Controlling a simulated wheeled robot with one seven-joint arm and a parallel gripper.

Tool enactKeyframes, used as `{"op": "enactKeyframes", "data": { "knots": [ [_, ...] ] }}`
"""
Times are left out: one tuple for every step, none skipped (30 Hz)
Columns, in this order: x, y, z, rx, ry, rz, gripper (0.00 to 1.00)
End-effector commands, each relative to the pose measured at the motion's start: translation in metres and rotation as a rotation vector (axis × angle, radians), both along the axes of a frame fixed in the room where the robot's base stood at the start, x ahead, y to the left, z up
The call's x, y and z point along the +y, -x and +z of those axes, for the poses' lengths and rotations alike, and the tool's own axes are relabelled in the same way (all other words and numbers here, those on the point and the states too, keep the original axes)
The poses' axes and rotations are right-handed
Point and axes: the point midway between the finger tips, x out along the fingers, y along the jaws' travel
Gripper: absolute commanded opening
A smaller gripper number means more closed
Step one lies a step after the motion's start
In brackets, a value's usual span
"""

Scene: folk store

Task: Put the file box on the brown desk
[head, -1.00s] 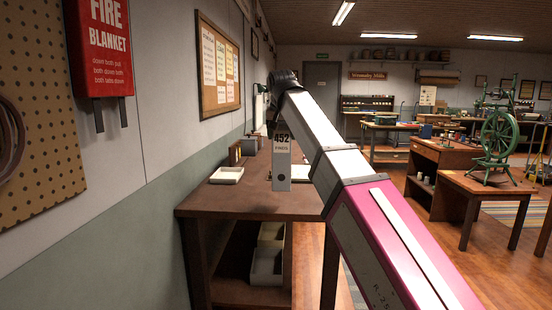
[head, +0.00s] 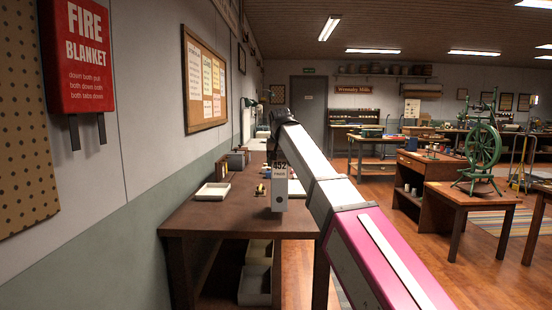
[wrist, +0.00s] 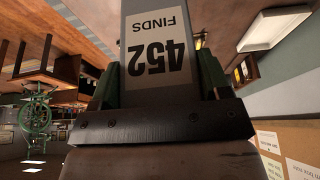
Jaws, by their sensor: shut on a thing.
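The file box (head: 279,190) is a tall, narrow grey box with a white "452 FINDS" label. My gripper (wrist: 158,82) is shut on it, with one dark green finger on each side in the wrist view, where the label (wrist: 157,48) appears upside down. In the head view the box hangs upright over the front part of the brown desk (head: 220,217). I cannot tell whether its bottom touches the desktop. My arm hides the right side of the desk, and the box hides part of its top.
A white tray (head: 213,191) lies at the desk's left, with small boxes (head: 237,160) behind it and a small yellow item (head: 260,189) near the file box. Pale bins (head: 255,285) sit underneath. A spinning wheel (head: 484,150) stands on a table at right.

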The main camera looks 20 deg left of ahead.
Motion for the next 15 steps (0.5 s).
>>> {"op": "enactKeyframes", "data": {
  "knots": [
    [0.0,-0.004,-0.001,-0.003,-0.001,-0.001,0.0],
    [0.0,-0.005,-0.001,-0.003,-0.002,-0.001,0.0],
    [0.0,-0.006,-0.002,-0.003,-0.002,-0.001,0.0],
    [0.0,-0.007,-0.002,-0.003,-0.002,0.0,0.0],
    [0.0,-0.007,-0.003,-0.003,-0.002,0.0,0.0],
    [-0.001,-0.006,-0.005,-0.003,-0.002,0.0,0.0],
    [-0.001,-0.006,-0.007,-0.003,-0.002,0.0,0.0],
    [-0.001,-0.006,-0.009,-0.003,-0.002,0.0,0.0],
    [-0.001,-0.006,-0.013,-0.003,-0.002,0.0,0.0],
    [-0.001,-0.006,-0.016,-0.003,-0.002,0.0,0.0],
    [-0.001,-0.006,-0.02,-0.003,-0.002,0.0,0.0],
    [-0.001,-0.005,-0.026,-0.002,-0.001,0.0,0.0],
    [-0.001,-0.005,-0.029,-0.002,0.0,0.0,0.0],
    [-0.001,-0.005,-0.033,-0.002,0.0,0.0,0.0],
    [-0.001,-0.005,-0.037,-0.002,-0.001,0.0,0.0]
  ]
}}
